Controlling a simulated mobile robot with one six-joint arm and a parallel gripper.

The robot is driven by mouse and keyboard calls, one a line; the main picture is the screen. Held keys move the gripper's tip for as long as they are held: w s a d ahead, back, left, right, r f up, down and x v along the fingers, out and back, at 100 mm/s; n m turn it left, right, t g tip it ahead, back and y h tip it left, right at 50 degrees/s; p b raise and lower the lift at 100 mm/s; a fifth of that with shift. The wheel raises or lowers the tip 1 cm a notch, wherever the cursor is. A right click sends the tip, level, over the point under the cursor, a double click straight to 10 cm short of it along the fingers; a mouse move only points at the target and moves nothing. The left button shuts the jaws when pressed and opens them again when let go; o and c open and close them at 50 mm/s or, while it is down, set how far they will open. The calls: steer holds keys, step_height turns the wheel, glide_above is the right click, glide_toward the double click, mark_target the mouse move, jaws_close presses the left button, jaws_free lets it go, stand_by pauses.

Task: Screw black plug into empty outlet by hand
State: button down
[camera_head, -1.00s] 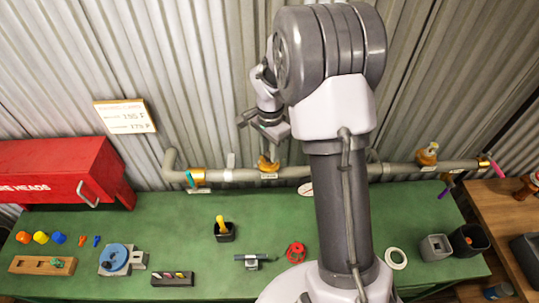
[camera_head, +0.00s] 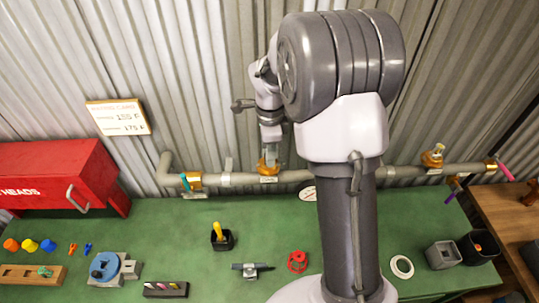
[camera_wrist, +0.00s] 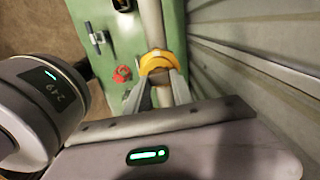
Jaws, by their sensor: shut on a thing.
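My gripper (camera_head: 269,156) points down at the middle brass outlet (camera_head: 268,168) on the grey pipe. In the wrist view my gripper (camera_wrist: 158,97) has its fingers close together at the yellow-brass outlet ring (camera_wrist: 157,62). Another brass outlet (camera_head: 433,158) stands upright on the pipe at the right. I cannot clearly make out a black plug.
The grey pipe (camera_head: 330,176) runs along the corrugated wall. On the green bench (camera_head: 150,225) are a black cup with a yellow handle (camera_head: 220,238), a red handwheel (camera_head: 297,261), a blue disc fixture (camera_head: 112,268) and a white ring (camera_head: 402,267). A red cabinet (camera_head: 60,175) stands left.

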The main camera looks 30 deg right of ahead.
steer(key=c, duration=1.1)
jaws_free()
